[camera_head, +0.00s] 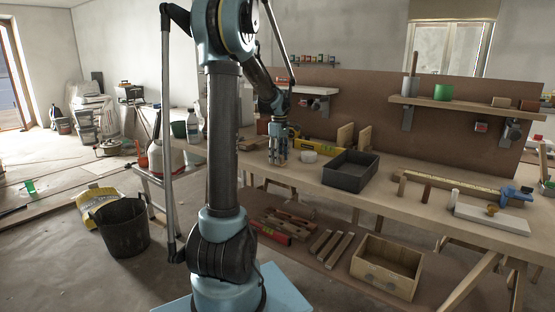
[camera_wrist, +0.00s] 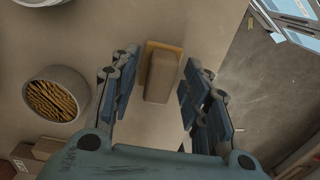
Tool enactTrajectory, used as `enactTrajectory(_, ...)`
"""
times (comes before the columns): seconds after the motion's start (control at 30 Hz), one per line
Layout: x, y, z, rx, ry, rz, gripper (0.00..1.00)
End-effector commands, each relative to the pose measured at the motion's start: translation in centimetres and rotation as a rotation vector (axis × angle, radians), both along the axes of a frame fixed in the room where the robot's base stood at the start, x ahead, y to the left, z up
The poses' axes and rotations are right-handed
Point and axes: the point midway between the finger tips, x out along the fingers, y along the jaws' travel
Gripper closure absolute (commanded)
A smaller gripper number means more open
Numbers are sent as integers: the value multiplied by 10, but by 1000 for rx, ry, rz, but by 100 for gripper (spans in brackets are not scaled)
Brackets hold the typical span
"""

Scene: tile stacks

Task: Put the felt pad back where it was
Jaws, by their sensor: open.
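In the wrist view, a small grey-brown block (camera_wrist: 162,78) sits on the workbench between my fingers. A thin orange-tan piece (camera_wrist: 147,56) shows under or beside its upper left edge. I cannot tell which of these, if either, is the felt pad. My gripper (camera_wrist: 157,95) is open, with a finger on each side of the block and visible gaps to it. In the head view my gripper (camera_head: 278,160) points down at the workbench (camera_head: 325,187); the block there is too small or hidden to make out.
A round pot of thin brown pieces (camera_wrist: 57,95) stands left of my gripper in the wrist view. In the head view, a dark open tray (camera_head: 350,172) lies to the right on the bench, with a yellow level (camera_head: 314,143) behind. The bench's edge is close.

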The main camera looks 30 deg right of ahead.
Motion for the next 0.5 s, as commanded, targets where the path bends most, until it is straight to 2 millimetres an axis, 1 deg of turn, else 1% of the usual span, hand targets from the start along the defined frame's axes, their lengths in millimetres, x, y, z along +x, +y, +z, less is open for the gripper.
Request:
enactTrajectory(0.17, 0, 0, 25, 0, 0, 0, 57)
enactTrajectory(0.4, 0, 0, 70, 0, 0, 0, 57)
enactTrajectory(0.5, 0, 0, 87, 0, 0, 0, 57)
